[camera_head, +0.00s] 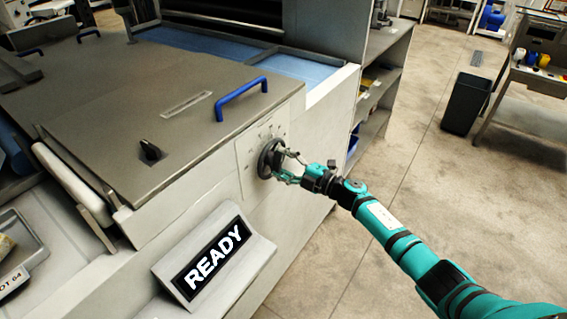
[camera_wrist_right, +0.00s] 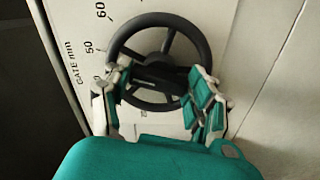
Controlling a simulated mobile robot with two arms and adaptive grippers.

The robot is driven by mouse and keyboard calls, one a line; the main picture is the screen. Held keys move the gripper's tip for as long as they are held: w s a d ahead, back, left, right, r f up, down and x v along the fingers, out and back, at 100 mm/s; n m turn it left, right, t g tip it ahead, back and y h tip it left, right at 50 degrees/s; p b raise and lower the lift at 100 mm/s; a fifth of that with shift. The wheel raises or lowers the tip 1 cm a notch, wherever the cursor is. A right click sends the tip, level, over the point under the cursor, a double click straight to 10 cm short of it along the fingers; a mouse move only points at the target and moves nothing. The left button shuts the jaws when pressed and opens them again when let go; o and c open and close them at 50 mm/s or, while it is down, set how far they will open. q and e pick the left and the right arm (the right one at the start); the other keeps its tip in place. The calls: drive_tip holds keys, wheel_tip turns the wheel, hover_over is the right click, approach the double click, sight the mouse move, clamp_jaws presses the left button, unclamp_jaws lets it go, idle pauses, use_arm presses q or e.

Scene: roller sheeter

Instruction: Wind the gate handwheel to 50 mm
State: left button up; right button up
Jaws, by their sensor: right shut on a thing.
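The gate handwheel (camera_head: 270,158) is a dark spoked wheel on the machine's pale side panel. In the right wrist view the handwheel (camera_wrist_right: 158,45) stands in front of a scale plate (camera_wrist_right: 88,22) marked "GATE mm", with 60 and 50 readable. My right gripper (camera_head: 286,164) is at the handwheel; in the wrist view its fingers (camera_wrist_right: 160,95) are on both sides of the wheel's middle, shut on it. Fingers and wheel hide part of the scale, and I cannot make out a pointer. My left gripper is not in view.
A "READY" display (camera_head: 212,258) juts out below and left of the handwheel. A blue handle (camera_head: 241,90) and a black knob (camera_head: 150,150) are on the grey cover above. A dark bin (camera_head: 466,103) stands on the floor at right. Open floor lies right of the machine.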

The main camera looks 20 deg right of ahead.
drive_tip(key=shift+f, duration=0.1)
drive_tip(key=o, duration=1.2)
drive_tip(key=v, duration=1.2)
drive_tip(key=shift+d, duration=0.1)
